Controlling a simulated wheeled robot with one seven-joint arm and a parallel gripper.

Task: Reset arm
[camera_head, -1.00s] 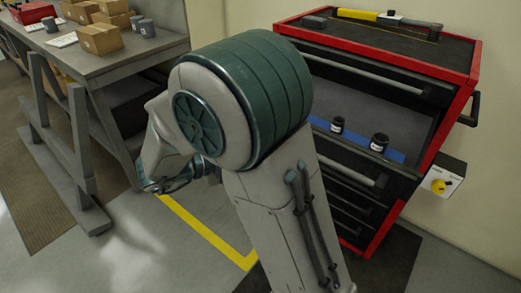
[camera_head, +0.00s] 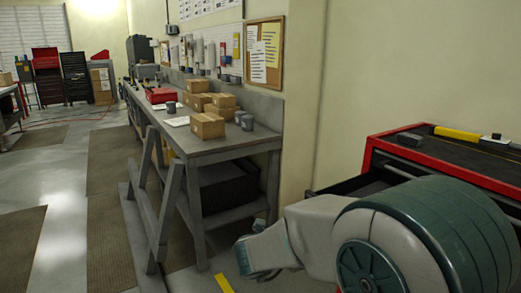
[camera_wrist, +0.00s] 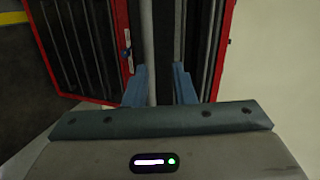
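My gripper (camera_wrist: 160,86) shows in the wrist view with its two blue fingers apart and nothing held between them. A grey bar and dark drawer fronts of the red tool chest (camera_wrist: 228,25) lie beyond the fingers; I cannot tell how far off they are. In the head view my arm is bent at the lower right, in front of the red tool chest (camera_head: 447,162). The fingers cannot be made out there.
A grey workbench (camera_head: 235,150) stands left of my arm, with cardboard boxes (camera_head: 207,125), dark cups (camera_head: 247,122) and a red case (camera_head: 161,96) on it. A yellow-handled tool (camera_head: 458,134) lies on the chest. The floor aisle at left is clear.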

